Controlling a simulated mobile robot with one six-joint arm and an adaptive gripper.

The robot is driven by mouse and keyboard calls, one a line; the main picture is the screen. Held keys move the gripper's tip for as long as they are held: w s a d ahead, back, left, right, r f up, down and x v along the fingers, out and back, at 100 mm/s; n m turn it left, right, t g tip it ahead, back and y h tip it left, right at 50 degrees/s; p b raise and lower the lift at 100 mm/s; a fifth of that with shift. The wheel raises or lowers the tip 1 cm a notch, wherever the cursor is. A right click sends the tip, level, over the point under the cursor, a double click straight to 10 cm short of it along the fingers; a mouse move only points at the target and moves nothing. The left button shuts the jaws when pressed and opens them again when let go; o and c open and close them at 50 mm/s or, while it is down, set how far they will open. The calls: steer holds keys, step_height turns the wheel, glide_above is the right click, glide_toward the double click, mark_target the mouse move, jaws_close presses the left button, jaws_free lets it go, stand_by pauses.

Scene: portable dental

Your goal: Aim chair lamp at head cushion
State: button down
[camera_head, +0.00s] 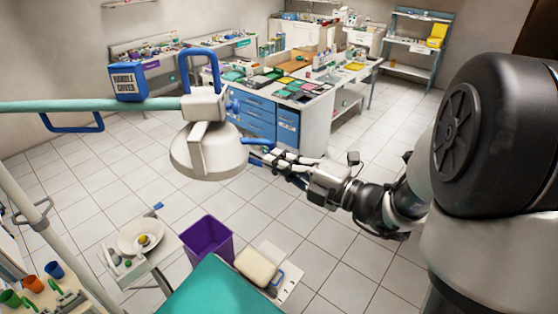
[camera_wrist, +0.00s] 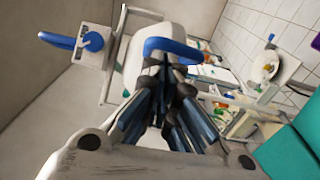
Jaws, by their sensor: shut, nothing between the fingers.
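The chair lamp (camera_head: 205,158) hangs at the left centre of the head view, a cream dome facing mostly down. A blue loop handle (camera_head: 260,142) juts from its right side; it also shows in the wrist view (camera_wrist: 172,45). My gripper (camera_head: 272,158) is at this handle, its fingers shut and empty. In the wrist view the fingertips (camera_wrist: 165,78) overlap the handle's lower edge; I cannot tell whether they touch it. A cream pad (camera_head: 256,265), apparently the head cushion, lies beyond the end of the teal chair (camera_head: 215,290).
A purple bin (camera_head: 206,240) and a side stand with a basin (camera_head: 141,238) are below. Blue drawers (camera_head: 255,118) stand behind. Tiled floor is open at right.

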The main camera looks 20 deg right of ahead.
steer(key=w+d+p, duration=0.2)
steer(key=w, duration=0.8)
steer(key=w+d+p, duration=0.3)
steer(key=w, duration=0.8)
steer(key=shift+d, duration=0.15)
